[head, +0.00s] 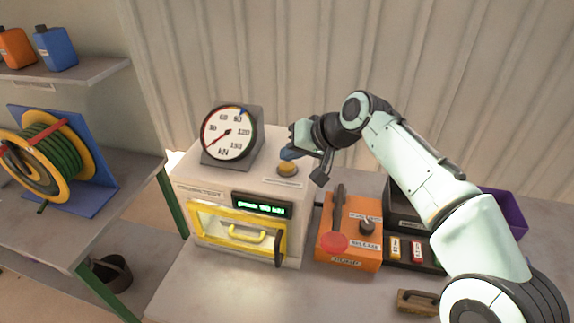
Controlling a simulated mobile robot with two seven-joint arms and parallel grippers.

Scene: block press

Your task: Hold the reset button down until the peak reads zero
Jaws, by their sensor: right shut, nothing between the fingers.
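A beige press unit (213,178) stands on the bench. A round amber button (287,168) sits on its top at the right, the likely reset button. A green display (262,207) on the front shows a peak reading in kN, blurred but not zero. The dial gauge (228,134) on top has a red needle pointing to the lower left and a blue mark near the top. My right gripper (289,154) is shut and empty, its tip just above or behind the button; I cannot tell if they touch. My left gripper is out of view.
An orange pump box (349,252) with a lever (337,208) and release knob (366,227) stands close on the right. Beyond it are a dark tray and a purple bin (505,212). A hose reel (45,155) is at left.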

